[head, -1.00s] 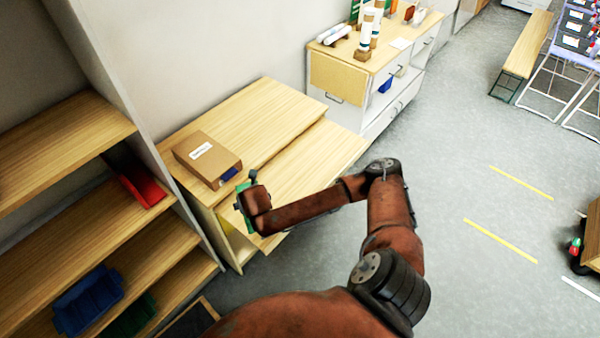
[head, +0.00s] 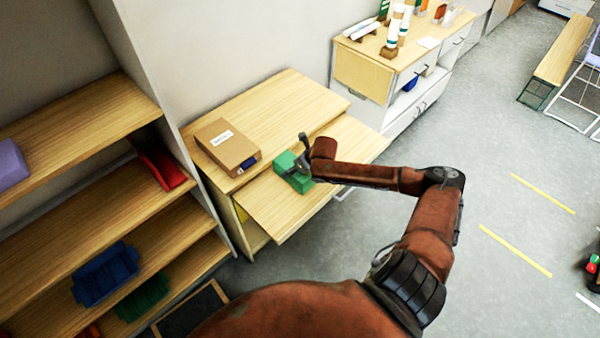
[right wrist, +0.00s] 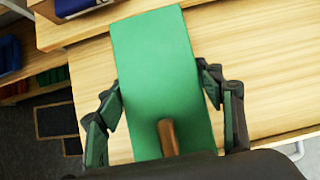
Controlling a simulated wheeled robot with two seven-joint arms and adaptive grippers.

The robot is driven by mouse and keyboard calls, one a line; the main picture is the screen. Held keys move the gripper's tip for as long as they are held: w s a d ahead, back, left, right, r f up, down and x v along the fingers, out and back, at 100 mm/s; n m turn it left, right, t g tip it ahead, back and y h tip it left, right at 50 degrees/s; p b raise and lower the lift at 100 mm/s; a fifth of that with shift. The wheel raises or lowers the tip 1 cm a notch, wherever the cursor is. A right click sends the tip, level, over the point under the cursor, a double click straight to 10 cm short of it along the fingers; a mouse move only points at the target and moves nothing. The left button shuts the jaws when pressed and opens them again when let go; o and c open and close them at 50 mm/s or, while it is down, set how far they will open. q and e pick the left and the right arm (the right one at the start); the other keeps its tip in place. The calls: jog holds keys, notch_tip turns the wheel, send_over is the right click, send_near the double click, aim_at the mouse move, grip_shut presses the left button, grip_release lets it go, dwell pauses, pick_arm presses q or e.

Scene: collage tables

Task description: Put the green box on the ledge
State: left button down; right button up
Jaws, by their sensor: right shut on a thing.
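The ledge (head: 282,214) is the lower, pale wood board along the front of the wooden cabinet. In the right wrist view the green box (right wrist: 158,70) fills the space between the two dark fingers of the gripper (right wrist: 162,95), and wood lies behind it. I cannot tell whether the box touches the ledge. My left gripper is not in view.
A cardboard box (head: 224,143) with a white label lies on the higher cabinet top (head: 290,98), close behind the green box. The ledge's right and front parts are clear. A shelf unit (head: 120,210) with red, blue and green bins stands at the left.

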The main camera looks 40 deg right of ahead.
jog(key=d+f, duration=0.1)
jog(key=w+d+f, duration=0.1)
jog(key=f, duration=0.1)
jog(key=d+f, duration=0.1)
jog(key=shift+w+f, duration=0.2)
jog(key=shift+f, duration=0.1)
jog(key=f, duration=0.3)
jog(key=shift+d+f, duration=0.25)
jog(key=shift+f, duration=0.05)
jog(key=o, duration=1.2)
jog(key=v, duration=1.2)
jog(key=shift+r, duration=0.1)
